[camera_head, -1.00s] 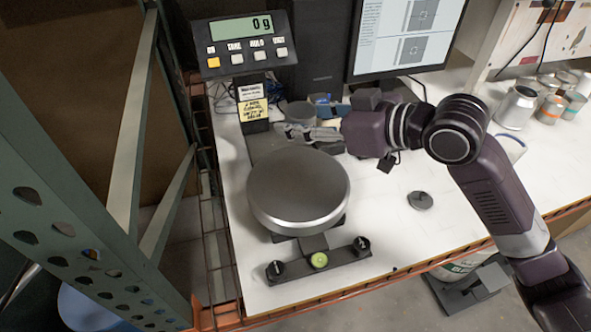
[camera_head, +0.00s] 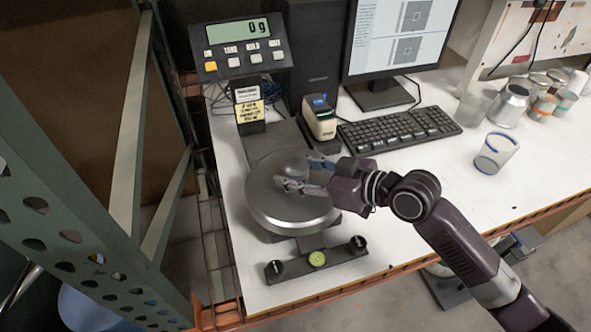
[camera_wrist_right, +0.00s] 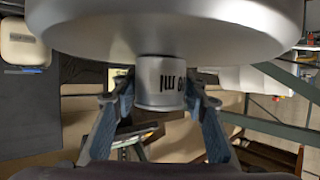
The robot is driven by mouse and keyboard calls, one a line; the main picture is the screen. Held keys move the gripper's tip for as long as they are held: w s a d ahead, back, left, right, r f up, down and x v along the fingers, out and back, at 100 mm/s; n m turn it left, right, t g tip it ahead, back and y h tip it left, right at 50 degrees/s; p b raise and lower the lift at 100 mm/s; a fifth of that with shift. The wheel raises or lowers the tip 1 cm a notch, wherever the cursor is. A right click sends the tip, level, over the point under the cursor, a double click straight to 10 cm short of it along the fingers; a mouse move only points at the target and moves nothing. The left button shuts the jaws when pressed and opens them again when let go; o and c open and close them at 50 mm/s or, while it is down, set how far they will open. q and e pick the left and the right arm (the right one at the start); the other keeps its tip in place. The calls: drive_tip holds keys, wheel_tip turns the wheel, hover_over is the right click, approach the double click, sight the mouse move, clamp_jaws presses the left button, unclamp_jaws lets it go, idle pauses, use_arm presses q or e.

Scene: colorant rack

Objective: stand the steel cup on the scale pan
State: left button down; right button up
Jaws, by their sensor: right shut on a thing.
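The steel cup (camera_wrist_right: 160,82), silver with dark "60 ml" lettering that reads upside down, is between the two fingers of my right gripper in the right wrist view, which is shut on it. In that view the scale pan (camera_wrist_right: 165,30) fills the top and adjoins the cup; I cannot tell whether they touch. In the head view the right gripper (camera_head: 286,178) is over the far part of the round steel pan (camera_head: 280,213). The cup is hard to pick out there against the pan. The scale display (camera_head: 240,30) reads 0 g. My left gripper is not in view.
A label printer (camera_head: 321,118) and a keyboard (camera_head: 400,130) stand behind the pan. A clear beaker with a blue rim (camera_head: 497,152) and several cans (camera_head: 540,100) stand at the right. A green perforated rack post (camera_head: 60,220) rises at the left. The scale's front bar (camera_head: 316,260) is unobstructed.

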drive_tip(key=o, duration=1.3)
drive_tip(key=shift+f, duration=0.15)
drive_tip(key=shift+d+r, duration=0.1)
drive_tip(key=shift+r, duration=0.1)
drive_tip(key=shift+s+d, duration=0.2)
drive_tip(key=shift+d, duration=0.1)
drive_tip(key=b+v, duration=0.3)
drive_tip(key=v, duration=0.6)
drive_tip(key=shift+s+d+r, duration=0.1)
drive_tip(key=shift+s+d, duration=0.1)
drive_tip(key=shift+d, duration=0.05)
drive_tip(key=shift+v, duration=0.75)
drive_tip(key=shift+r, duration=0.15)
